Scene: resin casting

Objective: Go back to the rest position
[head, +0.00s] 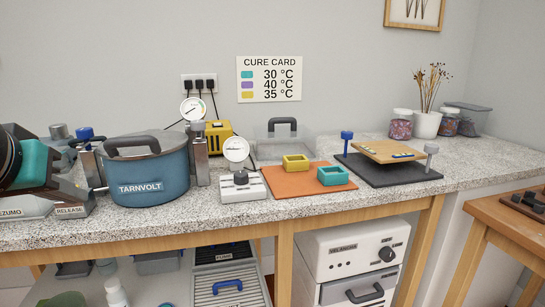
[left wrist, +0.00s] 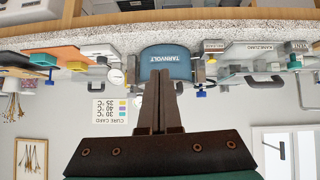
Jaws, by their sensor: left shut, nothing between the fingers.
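My left gripper (left wrist: 165,78) shows in the left wrist view, its two brown fingers together and empty. That view is upside down. The fingers point toward the blue TARNVOLT pot (left wrist: 166,60); I cannot tell how far away it is. My right gripper is in neither view.
An orange mat (head: 300,188) holds a yellow mould (head: 295,162) and a teal mould (head: 333,175). A dark plate (head: 385,178) with a wooden board (head: 388,151) lies to their right. A wooden table (head: 515,222) is at the right.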

